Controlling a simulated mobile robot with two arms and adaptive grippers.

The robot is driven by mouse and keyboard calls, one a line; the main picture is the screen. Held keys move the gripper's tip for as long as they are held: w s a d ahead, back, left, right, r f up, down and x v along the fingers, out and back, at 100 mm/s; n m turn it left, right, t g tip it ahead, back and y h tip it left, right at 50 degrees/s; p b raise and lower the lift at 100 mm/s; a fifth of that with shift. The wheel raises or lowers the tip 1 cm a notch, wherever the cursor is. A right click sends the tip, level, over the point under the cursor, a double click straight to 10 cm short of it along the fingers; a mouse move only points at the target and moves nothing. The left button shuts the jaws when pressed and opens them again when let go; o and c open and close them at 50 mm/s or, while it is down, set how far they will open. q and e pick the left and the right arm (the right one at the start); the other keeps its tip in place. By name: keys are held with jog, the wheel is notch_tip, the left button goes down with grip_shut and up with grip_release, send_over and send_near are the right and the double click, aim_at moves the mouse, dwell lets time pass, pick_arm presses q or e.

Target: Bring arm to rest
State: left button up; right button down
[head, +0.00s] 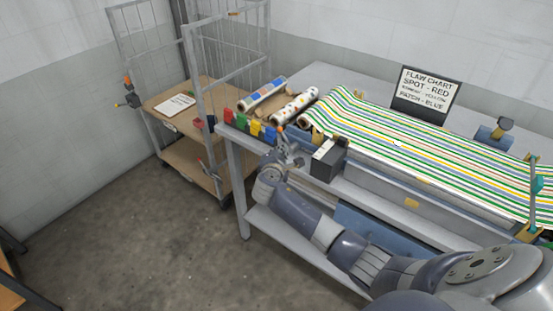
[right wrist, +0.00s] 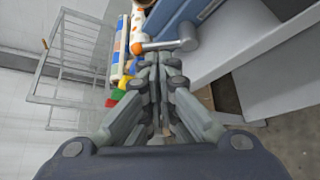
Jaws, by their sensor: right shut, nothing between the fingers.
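My right arm (head: 390,265) reaches in from the lower right of the head view, along the front of the press table. Its gripper (head: 284,147) is at the table's left front corner, beside a small dark box with a pale top (head: 326,158). In the right wrist view the fingers (right wrist: 158,62) are together and hold nothing. A grey lever with an orange knob (right wrist: 165,45) lies just past the fingertips; I cannot tell whether they touch it. My left gripper is in neither view.
Striped sheet (head: 420,145) covers the press. Two patterned rolls (head: 292,107) and coloured blocks (head: 255,127) sit at the table's left end. A flaw chart (head: 426,90) stands behind. A wire cart (head: 180,146) is at left. The floor (head: 150,240) in front is clear.

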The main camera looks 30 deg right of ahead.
jog(key=shift+v, duration=3)
jog(key=s+a+f+m+g+y+b, duration=0.15)
jog(key=s+f, duration=0.45)
jog(key=f, duration=0.7)
jog(key=s+a+f+m+g+y+b, duration=0.15)
jog(key=s+f, duration=0.45)
jog(key=f, duration=0.6)
jog(key=s+a+f+m+g+y+b, duration=0.1)
jog(key=s+a+f+g+y, duration=0.15)
jog(key=s+f, duration=0.75)
pick_arm(q)
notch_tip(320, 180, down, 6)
jog(key=b, duration=0.2)
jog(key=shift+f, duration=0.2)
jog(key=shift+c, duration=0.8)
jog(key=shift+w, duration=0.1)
pick_arm(e)
jog(key=s+a+f+m+g+y, duration=0.1)
jog(key=s+a+f+m, duration=0.1)
jog(key=s+f, duration=0.5)
jog(key=s+a+f+m+g+y, duration=0.1)
jog(key=s+f+m, duration=0.3)
jog(key=s, duration=1.1)
jog(key=s+a+f+m+g+y, duration=0.1)
jog(key=s+a+f+m+g, duration=0.1)
jog(key=s+f, duration=0.8)
jog(key=shift+s+a+f+m, duration=0.35)
jog(key=shift+s+a+m, duration=0.3)
jog(key=shift+s+m, duration=0.35)
